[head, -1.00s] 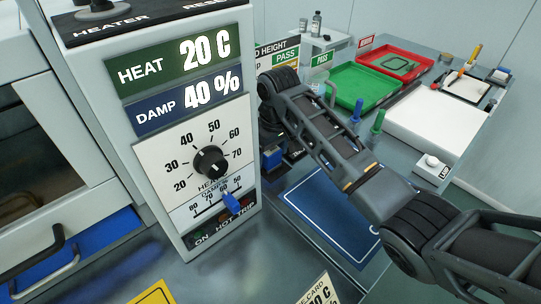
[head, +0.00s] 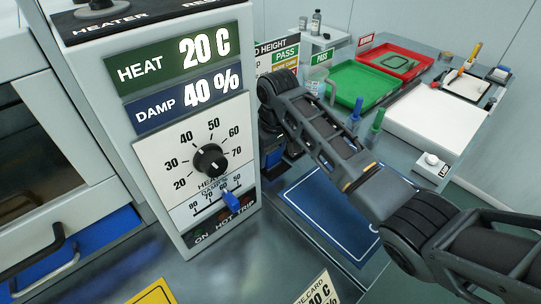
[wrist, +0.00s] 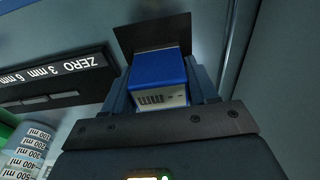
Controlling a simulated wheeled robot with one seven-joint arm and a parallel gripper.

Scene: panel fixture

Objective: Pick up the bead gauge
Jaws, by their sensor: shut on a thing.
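The bead gauge appears to be the blue box (wrist: 158,70) with a grey face carrying dark bars, in the middle of the wrist view. My gripper (wrist: 163,82) is shut on it, with a dark finger at each side. A dark square plate (wrist: 153,34) stands just behind the box. In the head view my arm reaches behind the heater panel (head: 180,120), and its end is largely hidden. A bit of blue (head: 272,157) shows there beside the panel's edge; I cannot tell for sure what it is.
Green (head: 350,88) and red (head: 383,58) trays and a white board (head: 437,118) stand beyond the arm. A blue mat (head: 325,212) lies below it.

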